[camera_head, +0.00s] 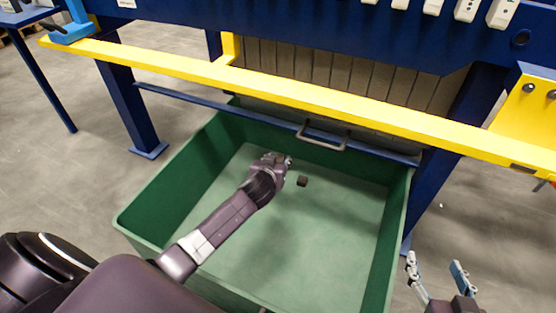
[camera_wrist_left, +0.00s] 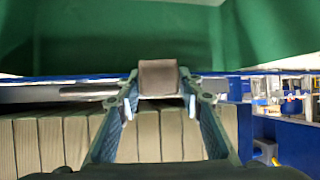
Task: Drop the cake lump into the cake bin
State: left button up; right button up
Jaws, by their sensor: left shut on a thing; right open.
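The green cake bin (camera_head: 172,170) stands under the press. My left gripper (camera_head: 284,161) is over the inside of the bin, below the yellow rail. In the left wrist view it is shut on the cake lump (camera_wrist_left: 158,78), a grey-brown block between the fingertips (camera_wrist_left: 158,92). In the head view the gripper mostly hides the held lump. A small dark brown block (camera_head: 302,181) shows just right of the gripper, apart from it, and appears to lie on the bin floor. My right gripper (camera_head: 435,264) is open and empty, outside the bin at the lower right.
A yellow rail (camera_head: 290,94) and a blue press beam (camera_head: 300,35) cross above the bin's far side. The grey filter plates (camera_head: 330,76) hang behind. A grey handle (camera_head: 323,136) sits at the bin's far rim. Blue legs (camera_head: 128,105) stand beside the bin.

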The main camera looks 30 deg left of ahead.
pick_arm(q)
jog(key=o, duration=1.3)
jog(key=v, duration=1.2)
